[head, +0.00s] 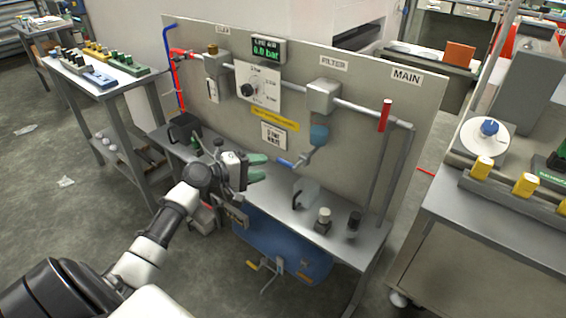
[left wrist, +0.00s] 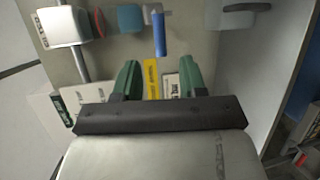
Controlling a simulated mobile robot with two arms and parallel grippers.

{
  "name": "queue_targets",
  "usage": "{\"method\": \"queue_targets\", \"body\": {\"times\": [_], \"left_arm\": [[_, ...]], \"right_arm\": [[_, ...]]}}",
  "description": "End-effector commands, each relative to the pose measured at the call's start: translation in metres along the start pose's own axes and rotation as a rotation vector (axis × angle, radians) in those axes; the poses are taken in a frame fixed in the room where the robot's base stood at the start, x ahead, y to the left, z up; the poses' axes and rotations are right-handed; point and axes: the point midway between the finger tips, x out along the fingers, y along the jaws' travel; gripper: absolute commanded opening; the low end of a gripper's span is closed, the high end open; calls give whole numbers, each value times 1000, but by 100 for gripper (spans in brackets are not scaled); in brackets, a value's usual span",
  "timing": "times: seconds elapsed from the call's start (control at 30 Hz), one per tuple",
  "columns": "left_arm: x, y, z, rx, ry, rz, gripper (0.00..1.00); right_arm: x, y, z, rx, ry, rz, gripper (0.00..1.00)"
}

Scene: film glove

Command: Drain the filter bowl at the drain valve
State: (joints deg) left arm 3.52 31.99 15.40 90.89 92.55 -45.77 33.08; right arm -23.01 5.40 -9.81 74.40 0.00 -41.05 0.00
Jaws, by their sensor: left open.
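The filter (head: 322,97) is a grey housing on the upright panel under the FILTER label. Its blue bowl (head: 319,135) hangs below it. A drain valve with a blue lever (head: 287,163) sits under the bowl; the lever points left. In the left wrist view the bowl (left wrist: 130,17) and the blue lever (left wrist: 159,35) lie beyond my fingertips. My left gripper (head: 258,167) is open and empty, a little left of the lever and apart from it. Its green fingers (left wrist: 158,78) show in the left wrist view. A clear jug (head: 307,192) stands on the bench below the valve. My right gripper is out of view.
The panel (head: 230,125) carries a display (head: 266,49) reading 0.0 bar, a dial (head: 250,89) and a red MAIN handle (head: 385,115). Small parts (head: 323,220) stand right of the jug. A black container (head: 184,127) stands at the bench's left end.

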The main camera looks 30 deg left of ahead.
Motion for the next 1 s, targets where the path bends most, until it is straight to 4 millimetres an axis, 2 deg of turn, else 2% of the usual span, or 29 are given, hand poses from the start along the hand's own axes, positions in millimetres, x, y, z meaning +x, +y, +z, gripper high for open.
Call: {"method": "queue_targets", "body": {"times": [0.03,0.2,0.4,0.57,0.8,0.83,1.0], "left_arm": [[11,0,0,-1,-1,3,42],[44,0,0,1,-1,2,42],[71,-1,0,2,-1,-1,42],[80,-1,1,2,-1,-2,42],[80,-1,1,3,-1,-2,42],[80,-1,1,3,-1,-2,40],[80,-1,1,3,-1,-2,14]], "right_arm": [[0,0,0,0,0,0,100],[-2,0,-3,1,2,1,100],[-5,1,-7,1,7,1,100],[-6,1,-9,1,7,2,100],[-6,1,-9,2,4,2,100],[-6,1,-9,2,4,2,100],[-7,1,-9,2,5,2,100]]}}
